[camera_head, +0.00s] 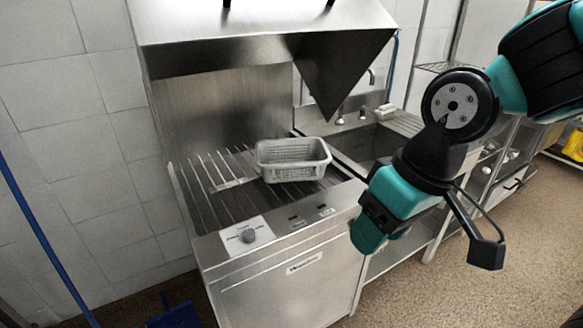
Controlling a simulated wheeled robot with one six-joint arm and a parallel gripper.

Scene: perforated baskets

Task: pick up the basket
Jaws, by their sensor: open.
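The basket (291,171) is a light grey, perforated, rectangular tub with an open top. It stands upright on the slatted metal rack of the dishwasher, near its right side. It looks empty, though its floor is only partly visible. My gripper (484,246) is right of the basket and apart from it, below my teal and black arm. One black finger shows clearly; the other is hidden or cannot be made out. The gripper is open, and nothing is seen in it.
The raised steel hood (265,25) overhangs the rack (213,190) and basket. A sink with a tap (370,146) is at the right. A blue dustpan (175,316) is on the floor, with open floor at the right.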

